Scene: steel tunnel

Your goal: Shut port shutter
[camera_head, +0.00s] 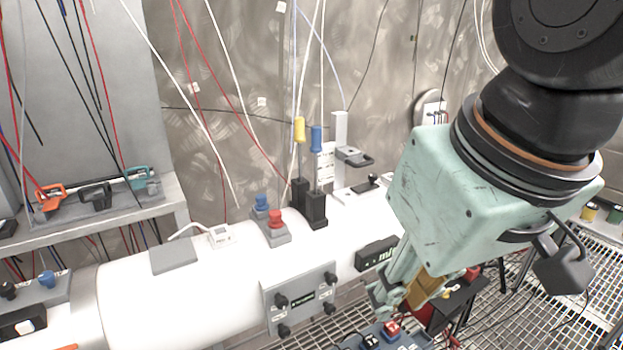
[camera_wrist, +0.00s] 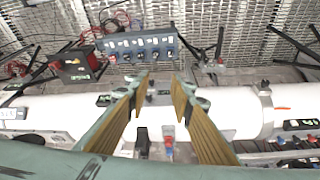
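My gripper (camera_head: 405,292) hangs at the right of the head view, near the front side of the white pipe (camera_head: 240,275). In the wrist view my gripper (camera_wrist: 162,77) is open and empty, with its two ribbed tan fingers apart over the pipe (camera_wrist: 65,112). I cannot tell for sure which part is the port shutter. A grey panel with black corner knobs (camera_head: 300,300) sits on the pipe's front side. A flat grey plate (camera_head: 175,258) lies on top of the pipe, left of the panel.
Blue and red knobs (camera_head: 276,219), black handles with yellow and blue tops (camera_head: 316,195) and a grey bracket (camera_head: 341,135) stand on the pipe. A shelf (camera_head: 110,212) holds clamps at left.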

